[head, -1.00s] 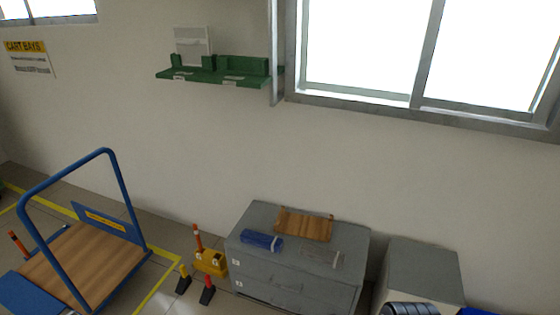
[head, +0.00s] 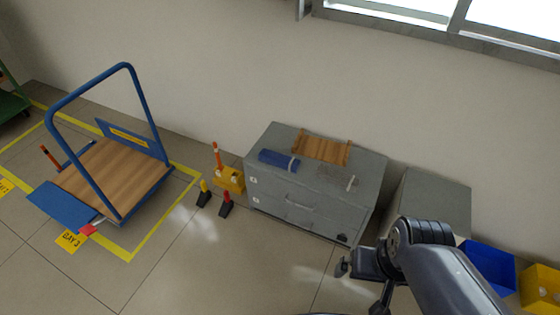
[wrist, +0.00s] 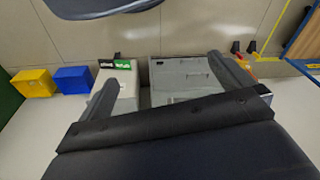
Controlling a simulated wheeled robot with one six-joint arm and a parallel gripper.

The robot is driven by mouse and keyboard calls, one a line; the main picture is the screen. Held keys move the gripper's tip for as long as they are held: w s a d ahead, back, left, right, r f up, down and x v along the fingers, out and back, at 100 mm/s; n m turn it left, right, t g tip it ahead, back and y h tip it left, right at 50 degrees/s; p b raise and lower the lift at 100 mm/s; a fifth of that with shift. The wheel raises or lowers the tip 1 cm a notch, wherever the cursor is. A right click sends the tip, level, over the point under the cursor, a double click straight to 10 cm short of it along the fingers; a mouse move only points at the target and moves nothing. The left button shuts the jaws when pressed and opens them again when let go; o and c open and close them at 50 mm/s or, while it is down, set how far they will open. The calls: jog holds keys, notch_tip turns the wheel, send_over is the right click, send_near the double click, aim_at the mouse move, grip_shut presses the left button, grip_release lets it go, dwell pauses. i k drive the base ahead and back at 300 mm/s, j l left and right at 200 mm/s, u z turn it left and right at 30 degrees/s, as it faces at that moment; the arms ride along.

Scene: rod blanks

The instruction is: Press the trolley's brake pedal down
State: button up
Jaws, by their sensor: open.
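The trolley (head: 115,170) stands at the left in the head view, with a wooden deck, a tall blue push handle and a blue flap at its near left side. A small red piece (head: 88,230), which looks like the brake pedal, sits low at its near corner by the floor; whether it is up or down is too small to tell. My gripper (wrist: 162,70) is open and empty in the wrist view, over the grey cabinet area. In the head view my arm is at the lower right, well away from the trolley. A trolley edge shows at the wrist view's upper right.
A grey drawer cabinet (head: 300,205) stands against the wall between trolley and arm. A yellow block (head: 230,180) and two wedges, yellow-topped (head: 204,193) and red-topped (head: 227,204), stand on the floor beside the trolley. Blue (head: 488,268) and yellow bins (head: 540,287) are at the right. The front floor is clear.

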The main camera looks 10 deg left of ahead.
aim_at(89, 229)
jog(key=u, duration=2.35)
